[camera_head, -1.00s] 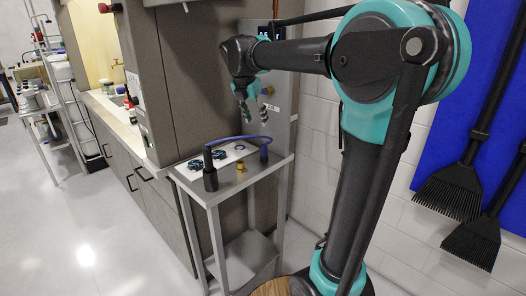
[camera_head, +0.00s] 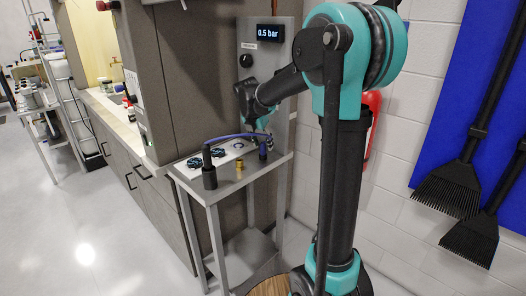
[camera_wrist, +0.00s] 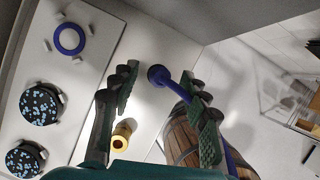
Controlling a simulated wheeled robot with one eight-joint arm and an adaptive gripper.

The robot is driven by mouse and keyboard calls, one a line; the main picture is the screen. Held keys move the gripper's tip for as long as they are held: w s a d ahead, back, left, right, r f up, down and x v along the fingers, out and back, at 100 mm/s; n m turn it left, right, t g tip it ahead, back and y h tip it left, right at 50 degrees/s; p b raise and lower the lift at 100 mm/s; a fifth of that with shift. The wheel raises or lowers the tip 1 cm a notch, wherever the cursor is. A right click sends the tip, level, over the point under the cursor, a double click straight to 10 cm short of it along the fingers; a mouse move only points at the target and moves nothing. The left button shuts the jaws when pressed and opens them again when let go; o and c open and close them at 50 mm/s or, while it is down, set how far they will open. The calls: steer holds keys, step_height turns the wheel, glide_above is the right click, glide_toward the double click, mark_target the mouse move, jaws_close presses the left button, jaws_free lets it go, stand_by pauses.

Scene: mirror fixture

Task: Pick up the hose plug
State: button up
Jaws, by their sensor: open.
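A blue hose (camera_head: 232,136) arches over the small metal table, from a black upright cylinder (camera_head: 209,170) to a dark blue plug-like end (camera_head: 263,152) near the right back corner. In the wrist view its round blue end (camera_wrist: 158,75) shows between the fingers, with the hose running down to the right, partly behind the right finger. My gripper (camera_wrist: 160,92) is open around this end, with a visible gap on the left; contact at the right is unclear. In the head view my gripper (camera_head: 264,133) is just above the plug end, small and partly hidden by the arm.
A brass fitting (camera_head: 240,165) stands on the table (camera_head: 228,185). A white panel carries a blue ring (camera_wrist: 69,39) and two dark speckled discs (camera_wrist: 40,103). A wall box with a "0.5 bar" display (camera_head: 270,33) is behind. A wooden barrel (camera_wrist: 183,135) is below.

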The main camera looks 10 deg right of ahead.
steer(key=shift+x, duration=1.05)
jaws_close()
steer(key=shift+r, duration=0.1)
